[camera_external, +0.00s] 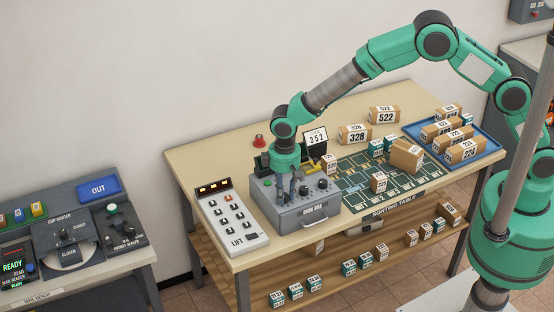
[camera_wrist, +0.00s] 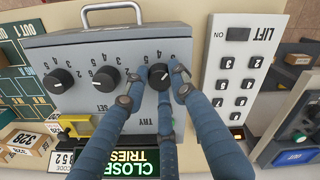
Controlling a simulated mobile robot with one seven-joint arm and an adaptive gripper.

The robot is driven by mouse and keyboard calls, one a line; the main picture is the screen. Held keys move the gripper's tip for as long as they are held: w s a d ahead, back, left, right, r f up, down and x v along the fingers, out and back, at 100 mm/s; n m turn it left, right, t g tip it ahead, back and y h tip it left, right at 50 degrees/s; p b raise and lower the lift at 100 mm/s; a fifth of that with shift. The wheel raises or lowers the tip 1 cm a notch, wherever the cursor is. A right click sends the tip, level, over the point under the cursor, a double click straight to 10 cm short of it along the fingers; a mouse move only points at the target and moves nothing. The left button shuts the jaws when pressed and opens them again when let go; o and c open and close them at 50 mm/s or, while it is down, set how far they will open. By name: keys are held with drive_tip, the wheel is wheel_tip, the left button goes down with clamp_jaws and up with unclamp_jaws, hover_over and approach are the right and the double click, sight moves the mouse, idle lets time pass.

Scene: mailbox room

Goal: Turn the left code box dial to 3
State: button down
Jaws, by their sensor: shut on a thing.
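The grey code box (camera_external: 305,218) stands on the table with a row of three black dials on its top. In the wrist view the box (camera_wrist: 75,45) appears upside down, so its left dial (camera_wrist: 160,78) is the rightmost one. My gripper (camera_external: 288,195) points down over that dial. Its blue fingers (camera_wrist: 159,80) are closed around the dial in the wrist view. The fingers cover part of its number ring, and I cannot read its setting. The middle dial (camera_wrist: 105,78) and the right dial (camera_wrist: 59,80) are uncovered.
The white LIFT keypad (camera_external: 230,218) stands close left of the box. A sign reading 352 (camera_external: 316,137) stands behind it. A green sorting mat (camera_external: 350,175) with parcels and a blue tray (camera_external: 488,150) lie to the right.

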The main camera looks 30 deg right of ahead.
drive_tip(key=c, duration=1.4)
unclamp_jaws()
drive_tip(key=shift+r, duration=0.1)
wheel_tip(320, 180, up, 12)
drive_tip(key=shift+w, duration=0.1)
